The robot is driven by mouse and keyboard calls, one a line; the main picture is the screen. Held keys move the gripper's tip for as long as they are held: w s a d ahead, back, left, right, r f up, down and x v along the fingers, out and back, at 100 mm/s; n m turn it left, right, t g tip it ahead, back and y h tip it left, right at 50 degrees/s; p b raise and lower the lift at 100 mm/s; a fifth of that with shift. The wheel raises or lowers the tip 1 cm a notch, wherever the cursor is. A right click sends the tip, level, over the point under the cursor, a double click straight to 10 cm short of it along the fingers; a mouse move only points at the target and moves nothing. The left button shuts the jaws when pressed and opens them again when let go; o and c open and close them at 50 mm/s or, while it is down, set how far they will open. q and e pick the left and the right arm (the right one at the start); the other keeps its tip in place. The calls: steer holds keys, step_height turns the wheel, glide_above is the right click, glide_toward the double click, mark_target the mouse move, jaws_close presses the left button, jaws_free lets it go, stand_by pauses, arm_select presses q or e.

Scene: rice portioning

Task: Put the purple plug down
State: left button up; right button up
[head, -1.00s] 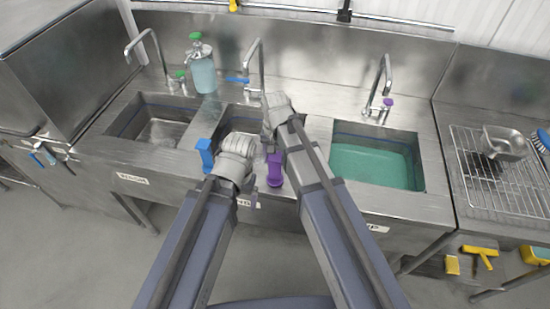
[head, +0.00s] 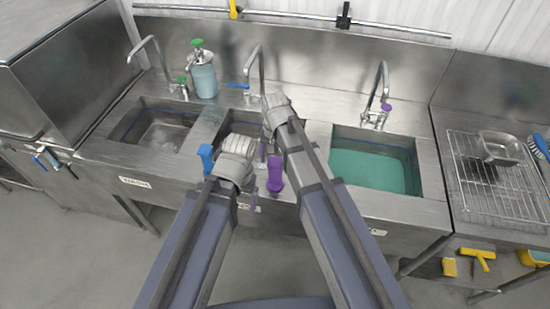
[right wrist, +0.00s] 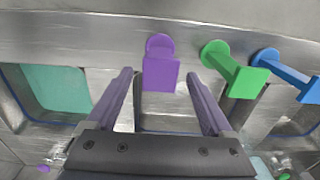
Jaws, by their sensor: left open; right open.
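In the right wrist view, the purple plug (right wrist: 161,72) shows between and just beyond the spread fingertips of my right gripper (right wrist: 158,80), with gaps on both sides. In the head view my right gripper (head: 268,148) is above and behind the plug, its fingers mostly hidden by the wrist. My left gripper (head: 238,160) is open over the front of the middle basin, near the blue plug (head: 205,157); its fingers are mostly hidden.
A green plug (right wrist: 234,69) and the blue plug (right wrist: 290,75) stand along the same ledge. The right basin (head: 372,165) holds teal water. A wire rack (head: 495,185) with a metal pan (head: 498,147) is at right. A soap bottle (head: 203,75) stands at the back.

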step_height(320, 180, up, 10)
steer(key=p, duration=0.8)
steer(key=shift+f, duration=0.2)
steer(key=shift+f, duration=0.1)
steer(key=b, duration=1.2)
glide_above(275, 174)
steer(key=f, duration=1.2)
steer(key=shift+w, duration=0.35)
steer(key=shift+r+p, duration=0.25)
steer(key=shift+p, duration=0.2)
